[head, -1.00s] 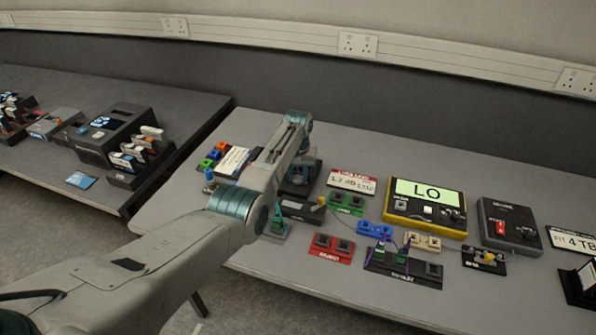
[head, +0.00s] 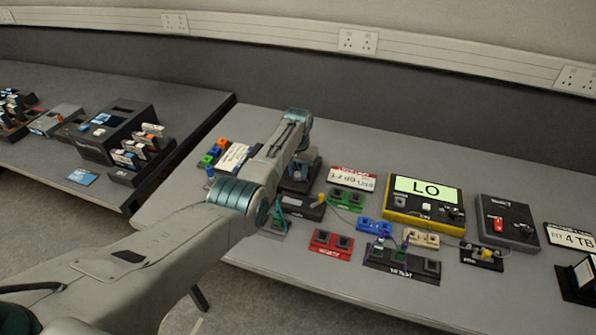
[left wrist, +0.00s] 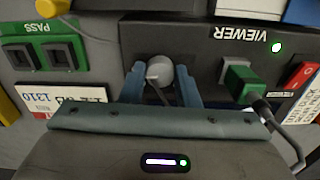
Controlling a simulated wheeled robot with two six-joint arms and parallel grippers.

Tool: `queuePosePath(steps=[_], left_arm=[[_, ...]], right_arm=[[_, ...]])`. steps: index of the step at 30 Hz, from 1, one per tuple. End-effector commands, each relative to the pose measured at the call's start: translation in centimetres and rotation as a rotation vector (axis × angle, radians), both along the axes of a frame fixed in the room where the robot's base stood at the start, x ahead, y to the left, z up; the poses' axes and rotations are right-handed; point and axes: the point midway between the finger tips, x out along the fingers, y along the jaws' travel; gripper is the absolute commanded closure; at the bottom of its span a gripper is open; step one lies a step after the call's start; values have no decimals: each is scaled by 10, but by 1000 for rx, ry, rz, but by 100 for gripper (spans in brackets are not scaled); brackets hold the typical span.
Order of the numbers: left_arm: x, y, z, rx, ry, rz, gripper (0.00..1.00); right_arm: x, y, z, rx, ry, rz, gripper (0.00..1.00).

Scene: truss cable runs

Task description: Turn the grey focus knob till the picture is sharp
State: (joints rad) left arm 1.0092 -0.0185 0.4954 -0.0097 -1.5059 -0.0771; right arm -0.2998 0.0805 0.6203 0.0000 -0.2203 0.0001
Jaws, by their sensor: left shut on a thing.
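In the left wrist view, a dark box marked VIEWER (left wrist: 208,50) appears upside down. It has a lit green lamp, a green square block and a red switch. Its round grey focus knob (left wrist: 158,72) sits between the two blue-grey fingers of my left gripper (left wrist: 161,80), which is shut on it. In the head view the box (head: 304,207) shows partly at the wrist, and my left gripper (head: 297,183) is mostly hidden by my own arm. I cannot make out the viewer's picture in either view. My right gripper is in neither view.
Close beside the viewer are a yellow plug on a cable (head: 320,200), a green PASS block (head: 347,200), a white card (head: 352,177) and a red block (head: 331,241). A yellow meter (head: 424,205) reads LO. Free table lies along the back.

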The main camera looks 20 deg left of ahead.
Motion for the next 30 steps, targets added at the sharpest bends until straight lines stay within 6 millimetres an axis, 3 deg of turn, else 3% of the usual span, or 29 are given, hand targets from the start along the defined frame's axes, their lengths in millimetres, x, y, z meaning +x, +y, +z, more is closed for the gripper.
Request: queuePosePath(steps=[1,4,16,30], left_arm=[[2,0,2,0,-6,0,70],[2,0,2,1,-5,0,50],[1,0,7,1,-4,0,50],[2,0,90,0,-7,0,50]], right_arm=[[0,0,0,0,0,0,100],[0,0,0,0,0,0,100],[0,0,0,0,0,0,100],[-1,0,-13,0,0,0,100]])
